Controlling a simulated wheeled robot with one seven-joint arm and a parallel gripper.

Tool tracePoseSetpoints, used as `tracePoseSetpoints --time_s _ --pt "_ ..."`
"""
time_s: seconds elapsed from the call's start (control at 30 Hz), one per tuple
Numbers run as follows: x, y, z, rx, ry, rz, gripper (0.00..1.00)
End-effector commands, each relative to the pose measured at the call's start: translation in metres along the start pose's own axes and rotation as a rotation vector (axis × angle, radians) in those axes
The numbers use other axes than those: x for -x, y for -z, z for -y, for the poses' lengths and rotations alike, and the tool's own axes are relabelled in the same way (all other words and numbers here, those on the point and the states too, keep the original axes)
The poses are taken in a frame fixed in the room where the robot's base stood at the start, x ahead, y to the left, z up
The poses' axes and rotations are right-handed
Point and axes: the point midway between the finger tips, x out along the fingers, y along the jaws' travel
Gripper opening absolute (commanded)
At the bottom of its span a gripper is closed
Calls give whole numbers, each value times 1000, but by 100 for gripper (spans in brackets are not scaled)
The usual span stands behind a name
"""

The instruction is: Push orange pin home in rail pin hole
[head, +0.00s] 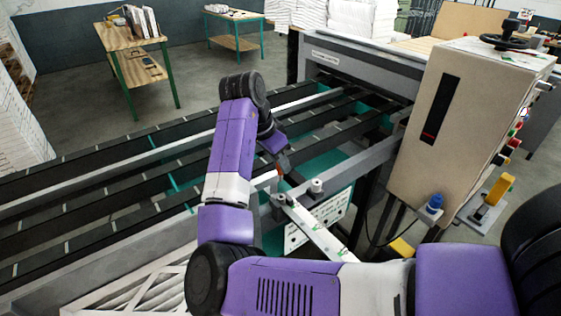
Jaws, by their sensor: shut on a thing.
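My purple arm reaches over the machine and bends down, and its end, my gripper (281,163), points down near the middle of the view. A small orange-red piece, seemingly the orange pin (281,155), shows at the gripper, which is shut on it. The gripper is small and partly hidden by its own wrist, so its fingers are hard to make out. Just below and right is a grey metal rail (365,160) with round posts (316,187) at its near end. The pin hole cannot be made out, and I cannot tell whether the pin touches the rail.
A pale marked bar (322,232) slopes toward me from the rail end. Dark conveyor belts (95,180) run to the left. A beige control box (470,120) with buttons stands close on the right, a blue-capped item (434,204) below it. Wooden tables (130,42) stand behind.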

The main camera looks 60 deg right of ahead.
Motion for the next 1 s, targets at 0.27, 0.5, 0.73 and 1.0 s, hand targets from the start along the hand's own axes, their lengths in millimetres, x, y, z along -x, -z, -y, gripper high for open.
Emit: tracePoseSetpoints --time_s 0.27,0.5,0.73,1.0 --pt "-12 -5 0 1 -1 0 0" --pt "-31 -13 0 2 -1 -1 0" --pt "-48 -20 0 2 -1 0 0" --pt "-54 -22 0 2 0 0 0"
